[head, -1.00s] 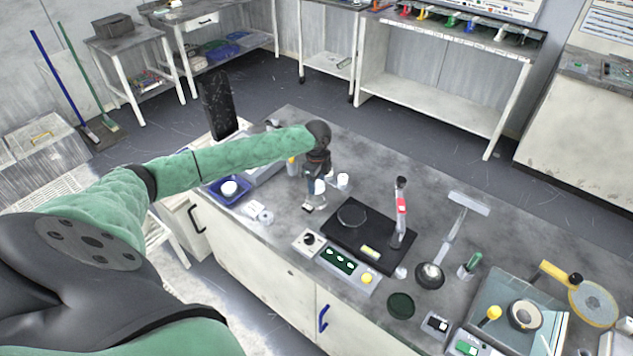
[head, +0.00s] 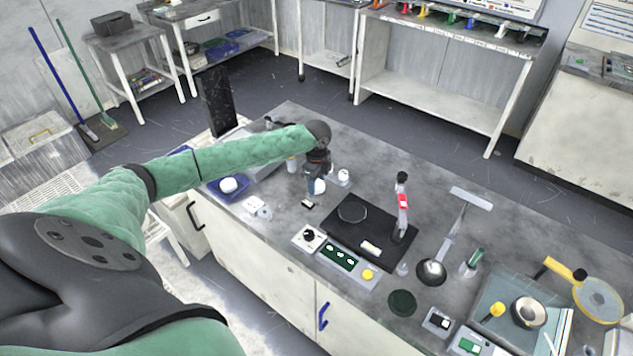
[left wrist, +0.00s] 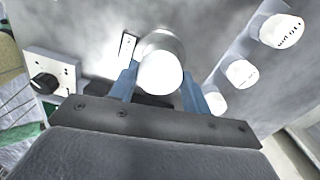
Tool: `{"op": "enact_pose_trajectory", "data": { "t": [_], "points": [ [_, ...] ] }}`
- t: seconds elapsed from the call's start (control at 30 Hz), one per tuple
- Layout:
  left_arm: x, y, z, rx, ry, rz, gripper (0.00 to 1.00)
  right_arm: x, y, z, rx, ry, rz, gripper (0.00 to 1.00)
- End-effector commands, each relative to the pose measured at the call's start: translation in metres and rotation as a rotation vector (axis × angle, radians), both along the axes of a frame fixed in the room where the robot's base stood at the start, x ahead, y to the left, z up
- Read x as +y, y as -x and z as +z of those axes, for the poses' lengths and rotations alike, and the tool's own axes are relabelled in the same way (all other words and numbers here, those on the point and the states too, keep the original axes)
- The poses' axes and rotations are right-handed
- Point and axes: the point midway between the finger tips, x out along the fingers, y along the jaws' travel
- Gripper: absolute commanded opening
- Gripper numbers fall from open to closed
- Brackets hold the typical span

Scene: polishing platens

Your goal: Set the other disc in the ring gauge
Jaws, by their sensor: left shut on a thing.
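My left gripper (head: 315,190) is over the far left part of the bench. In the left wrist view its two blue fingers (left wrist: 160,88) stand on either side of a white round-topped piece (left wrist: 161,72) and are shut on it. The piece is partly hidden in the head view. A dark green disc (head: 402,303) lies near the front edge of the bench. A dark ring with a pale centre (head: 528,312) sits on a glass-like plate at the right; I cannot tell if it is the ring gauge. My right gripper is out of view.
A white-capped container (head: 343,176) stands close to the right of my left gripper. A black machine (head: 345,240) with an upright post (head: 402,205) is nearby. A blue tray (head: 228,188) lies at the left. Bare bench shows behind the machine.

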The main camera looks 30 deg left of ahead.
Motion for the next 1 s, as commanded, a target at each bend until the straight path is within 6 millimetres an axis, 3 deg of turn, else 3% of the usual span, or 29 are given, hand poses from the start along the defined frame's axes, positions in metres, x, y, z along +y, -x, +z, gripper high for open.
{"op": "enact_pose_trajectory", "data": {
  "t": [1.0],
  "points": [
    [0.0002,0.0,-0.0096,0.0,0.0,0.0,0.23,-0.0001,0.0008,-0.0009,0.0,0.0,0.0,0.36]
  ]
}}
